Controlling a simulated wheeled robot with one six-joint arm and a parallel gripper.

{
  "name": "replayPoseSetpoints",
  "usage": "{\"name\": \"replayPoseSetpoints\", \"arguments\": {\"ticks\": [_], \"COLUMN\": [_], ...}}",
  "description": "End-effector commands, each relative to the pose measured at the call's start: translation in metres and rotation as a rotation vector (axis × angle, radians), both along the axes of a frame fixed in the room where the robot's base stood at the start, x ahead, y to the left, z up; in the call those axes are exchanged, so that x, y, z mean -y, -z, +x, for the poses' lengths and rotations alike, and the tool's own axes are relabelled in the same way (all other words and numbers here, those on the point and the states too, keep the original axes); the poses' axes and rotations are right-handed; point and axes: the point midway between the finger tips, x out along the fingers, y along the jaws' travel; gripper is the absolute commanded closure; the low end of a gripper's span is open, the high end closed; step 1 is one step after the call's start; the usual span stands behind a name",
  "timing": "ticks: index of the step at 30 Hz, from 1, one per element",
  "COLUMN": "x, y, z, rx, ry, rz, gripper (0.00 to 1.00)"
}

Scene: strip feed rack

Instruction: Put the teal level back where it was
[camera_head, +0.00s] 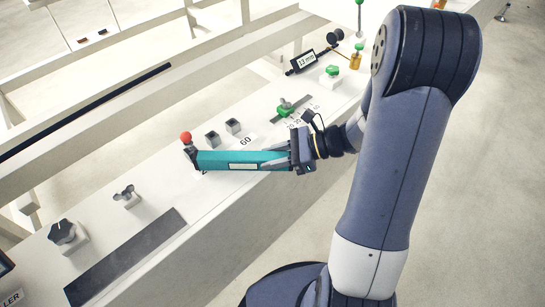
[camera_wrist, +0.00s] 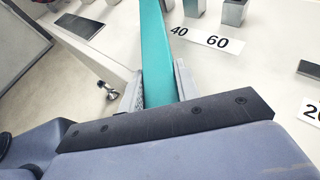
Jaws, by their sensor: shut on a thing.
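The teal level (camera_head: 227,160) is a long teal bar with a pale window on its side. My gripper (camera_head: 297,157) is shut on its right end in the head view. The level points left from the gripper, over the white rack top, its far end close to a red ball knob (camera_head: 186,136). In the wrist view the level (camera_wrist: 156,50) runs away from between the two fingers (camera_wrist: 158,88). I cannot tell whether the level touches the rack.
The white rack (camera_head: 150,165) carries several fittings: a black knob (camera_head: 66,234), a grey wing knob (camera_head: 126,195), small grey blocks (camera_head: 233,126), green knobs (camera_head: 286,107) and a display (camera_head: 307,62). A dark strip (camera_head: 126,257) lies at the front left. Number labels (camera_wrist: 217,43) sit beside the level.

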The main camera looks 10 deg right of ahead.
Motion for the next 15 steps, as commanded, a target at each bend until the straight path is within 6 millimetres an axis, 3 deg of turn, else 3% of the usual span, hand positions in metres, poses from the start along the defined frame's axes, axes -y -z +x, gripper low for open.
{"name": "replayPoseSetpoints", "arguments": {"ticks": [8, 9, 15], "x": [0.0, 0.0, 0.0001], "y": [0.0036, 0.0025, 0.0022], "z": [0.0, 0.0, 0.0], "rx": [0.0, 0.0, 0.0], "ry": [0.0, 0.0, 0.0], "rz": [0.001, 0.0, 0.0], "gripper": [1.0, 0.66, 0.5]}}
